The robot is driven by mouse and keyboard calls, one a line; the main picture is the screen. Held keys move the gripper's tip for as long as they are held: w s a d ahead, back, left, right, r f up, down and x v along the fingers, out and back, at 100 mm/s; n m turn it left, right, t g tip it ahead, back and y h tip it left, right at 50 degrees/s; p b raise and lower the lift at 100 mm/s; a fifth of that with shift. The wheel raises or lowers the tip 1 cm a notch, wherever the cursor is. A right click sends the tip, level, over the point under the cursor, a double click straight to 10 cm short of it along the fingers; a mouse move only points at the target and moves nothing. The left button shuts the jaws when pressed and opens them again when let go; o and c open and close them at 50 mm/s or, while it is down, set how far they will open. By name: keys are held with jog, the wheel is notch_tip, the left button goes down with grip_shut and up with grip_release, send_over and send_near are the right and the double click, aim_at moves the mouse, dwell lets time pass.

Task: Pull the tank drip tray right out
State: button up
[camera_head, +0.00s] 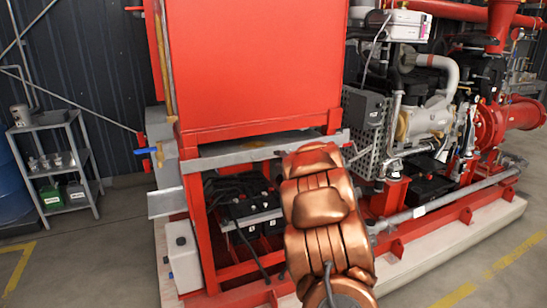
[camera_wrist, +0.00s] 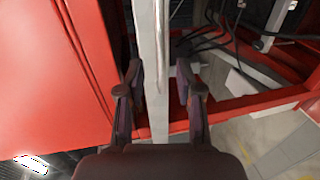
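The drip tray (camera_head: 235,157) shows as a long pale grey front edge under the big red tank (camera_head: 250,65). In the wrist view the same grey edge (camera_wrist: 150,40) runs upright down the middle of the picture. My gripper (camera_wrist: 159,78) is open, with one dark finger on each side of this edge. A gap shows between the right finger and the edge; the left finger is closer, and I cannot tell whether it touches. In the head view my copper-coloured arm hides the gripper and part of the tray's right side.
Black batteries (camera_head: 250,212) with cables stand below the tray inside the red frame (camera_head: 200,235). A blue-handled valve (camera_head: 146,151) sticks out at the left. A grey shelf rack (camera_head: 55,165) stands far left. The engine (camera_head: 430,120) is at right. Open floor lies at left.

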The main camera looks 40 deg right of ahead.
aim_at(273, 157)
jog(key=shift+p+x, duration=0.75)
jog(key=shift+x, duration=2.2)
grip_shut()
jog(key=shift+s+d, duration=0.1)
